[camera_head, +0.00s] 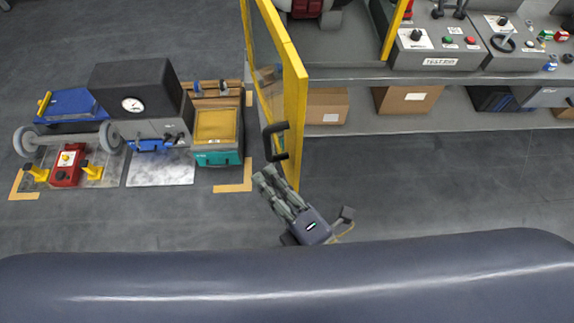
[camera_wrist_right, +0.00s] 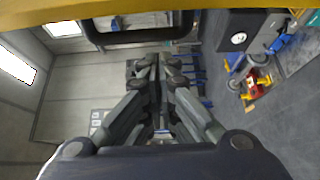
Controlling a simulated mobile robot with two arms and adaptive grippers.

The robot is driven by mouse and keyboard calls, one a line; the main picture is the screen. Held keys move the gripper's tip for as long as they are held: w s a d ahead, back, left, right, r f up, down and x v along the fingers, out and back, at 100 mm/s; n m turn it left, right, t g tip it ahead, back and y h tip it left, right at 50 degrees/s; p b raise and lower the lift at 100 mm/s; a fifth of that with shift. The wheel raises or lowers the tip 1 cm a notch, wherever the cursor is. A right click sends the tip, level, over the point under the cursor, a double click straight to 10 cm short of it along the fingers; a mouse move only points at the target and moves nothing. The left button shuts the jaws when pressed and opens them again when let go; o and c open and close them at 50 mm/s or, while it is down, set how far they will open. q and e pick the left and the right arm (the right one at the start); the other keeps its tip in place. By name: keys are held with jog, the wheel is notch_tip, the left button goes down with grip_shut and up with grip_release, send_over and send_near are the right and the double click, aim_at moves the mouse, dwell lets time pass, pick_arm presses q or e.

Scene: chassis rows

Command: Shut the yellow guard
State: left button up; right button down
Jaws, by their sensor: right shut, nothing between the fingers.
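The yellow guard (camera_head: 292,80) is a yellow-framed door with a clear pane, standing swung open toward me in the head view. A black handle (camera_head: 274,140) sits on its near end. My right gripper (camera_head: 264,175) is shut and empty, just below the handle; I cannot tell whether they touch. In the right wrist view the shut fingers (camera_wrist_right: 160,65) point up toward the handle (camera_wrist_right: 130,35), and the yellow frame (camera_wrist_right: 100,14) crosses the top. My left gripper is not in view.
A grey bench with a control panel (camera_head: 428,45) and a lower shelf (camera_head: 370,120) with cardboard boxes (camera_head: 408,99) stands at the right. At the left are a black box with a gauge (camera_head: 135,90), a teal case (camera_head: 218,157) and a red device (camera_head: 66,168). The floor at right is clear.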

aim_at(271, 155)
jog(key=d, duration=0.1)
jog(key=w+d+p, duration=0.1)
jog(key=d, duration=0.1)
jog(key=shift+w+d, duration=0.25)
